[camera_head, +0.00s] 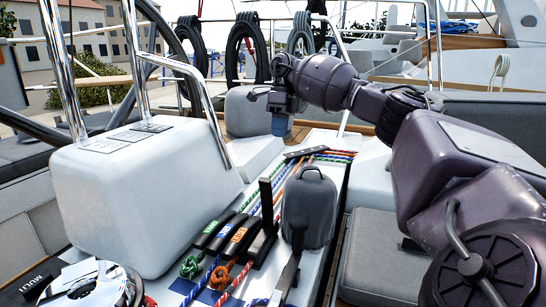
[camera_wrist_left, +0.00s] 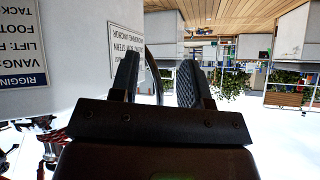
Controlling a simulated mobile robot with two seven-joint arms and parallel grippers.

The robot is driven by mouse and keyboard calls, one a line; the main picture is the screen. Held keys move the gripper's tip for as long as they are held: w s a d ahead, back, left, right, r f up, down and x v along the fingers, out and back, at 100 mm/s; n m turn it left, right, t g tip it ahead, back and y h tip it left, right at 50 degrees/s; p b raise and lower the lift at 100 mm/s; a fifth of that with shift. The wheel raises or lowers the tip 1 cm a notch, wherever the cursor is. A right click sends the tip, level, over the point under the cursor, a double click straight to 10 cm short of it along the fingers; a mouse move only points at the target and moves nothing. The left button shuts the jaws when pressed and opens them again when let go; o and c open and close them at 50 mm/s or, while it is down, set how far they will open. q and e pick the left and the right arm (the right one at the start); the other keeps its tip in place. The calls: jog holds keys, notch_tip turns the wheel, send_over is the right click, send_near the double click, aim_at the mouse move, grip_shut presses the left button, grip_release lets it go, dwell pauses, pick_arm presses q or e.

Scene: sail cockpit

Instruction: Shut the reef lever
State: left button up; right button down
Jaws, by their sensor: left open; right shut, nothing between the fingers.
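In the head view, a row of black rope-clutch levers sits on the white deck. Several lie flat with coloured labels (camera_head: 222,233). One black lever (camera_head: 266,203) stands upright to their right; its label is not visible, so I cannot read whether it is the reef lever. My right gripper (camera_head: 259,94) is shut and empty, high and well behind the levers, pointing left. My left gripper (camera_wrist_left: 158,72) shows only in the left wrist view, open and empty, near the side of a white box. No lever is clear in that view.
A grey bag-like block (camera_head: 309,210) stands close right of the upright lever. A white console (camera_head: 140,200) with steel rails is at the left. A dark handle (camera_head: 290,265) and a winch (camera_head: 95,285) are in front. Coloured ropes (camera_head: 320,153) run behind.

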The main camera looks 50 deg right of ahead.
pick_arm(q)
jog(key=shift+s+f, duration=0.1)
jog(key=shift+s, duration=0.1)
pick_arm(e)
jog(key=s+a+f, duration=0.2)
jog(key=a+f, duration=0.4)
jog(key=f, duration=0.4)
jog(key=shift+a, duration=0.3)
pick_arm(q)
jog(key=shift+p, duration=0.3)
